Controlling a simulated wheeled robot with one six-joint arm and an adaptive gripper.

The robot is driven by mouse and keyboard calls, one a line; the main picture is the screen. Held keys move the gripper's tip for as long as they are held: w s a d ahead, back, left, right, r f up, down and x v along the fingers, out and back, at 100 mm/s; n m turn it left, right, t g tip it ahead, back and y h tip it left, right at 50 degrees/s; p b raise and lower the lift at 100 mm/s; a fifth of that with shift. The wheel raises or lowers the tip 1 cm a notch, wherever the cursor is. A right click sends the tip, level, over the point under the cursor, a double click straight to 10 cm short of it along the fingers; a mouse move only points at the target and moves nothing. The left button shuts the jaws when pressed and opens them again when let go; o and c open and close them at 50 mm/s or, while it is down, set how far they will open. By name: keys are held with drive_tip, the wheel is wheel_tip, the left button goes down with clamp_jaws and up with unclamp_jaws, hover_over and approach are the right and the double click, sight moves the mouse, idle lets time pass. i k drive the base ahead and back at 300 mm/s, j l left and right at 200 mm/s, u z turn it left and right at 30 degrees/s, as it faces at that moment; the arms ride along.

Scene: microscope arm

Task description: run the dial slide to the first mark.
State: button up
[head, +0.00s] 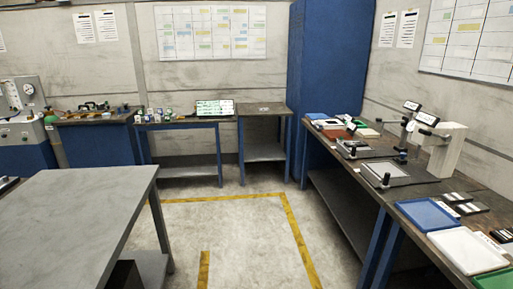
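My gripper is not in view. No part is plain enough at this distance to name as the dial slide, and no marks can be read. In front are a flat plate device (384,174) with an upright black knob and, farther back, a similar small device (354,148).
Blue (430,214) and white (468,250) trays lie on the right bench's near part. A grey table (75,220) fills the lower left. Yellow-lined floor (240,235) between them is clear. Smaller benches (180,126) and a blue cabinet (333,60) stand at the back.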

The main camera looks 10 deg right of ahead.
sight(354, 152)
drive_tip(key=i, duration=1.75)
drive_tip(key=i+j+z, duration=0.15)
drive_tip(key=i, duration=0.3)
drive_tip(key=i+j+z, duration=0.1)
drive_tip(key=i, duration=0.3)
drive_tip(key=i+j+z, duration=0.15)
drive_tip(key=i, duration=0.25)
drive_tip(key=i+j+z, duration=0.1)
drive_tip(key=i+j, duration=0.2)
drive_tip(key=i+j+z, duration=0.25)
drive_tip(key=i+j, duration=0.3)
